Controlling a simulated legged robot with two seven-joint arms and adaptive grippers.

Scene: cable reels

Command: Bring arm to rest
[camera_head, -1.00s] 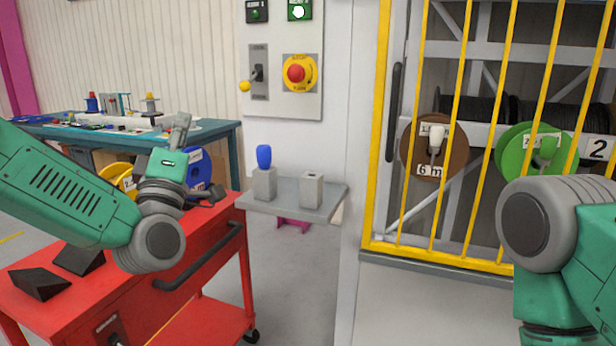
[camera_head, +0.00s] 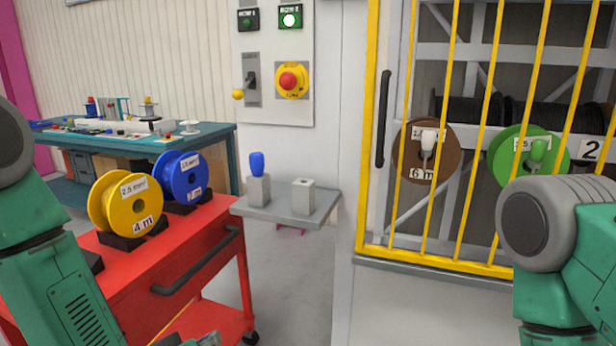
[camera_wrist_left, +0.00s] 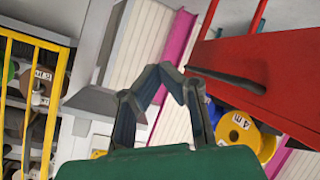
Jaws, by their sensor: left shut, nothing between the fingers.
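My left arm (camera_head: 60,270) comes in at the lower left of the head view, hanging down in front of the red cart. In the left wrist view my left gripper (camera_wrist_left: 161,74) is shut, its fingertips together and nothing between them. Only a sliver of it shows at the bottom edge of the head view. The gripper touches nothing that I can see. My right arm (camera_head: 560,240) shows at the right edge of the head view; its gripper is out of view.
The red cart (camera_head: 190,250) holds a yellow reel (camera_head: 130,203) and a blue reel (camera_head: 184,178). A grey shelf (camera_head: 285,208) carries a blue-topped peg. The yellow-barred cage (camera_head: 368,120) holds brown and green reels. A teal workbench (camera_head: 215,140) stands behind. Floor between cart and cage is open.

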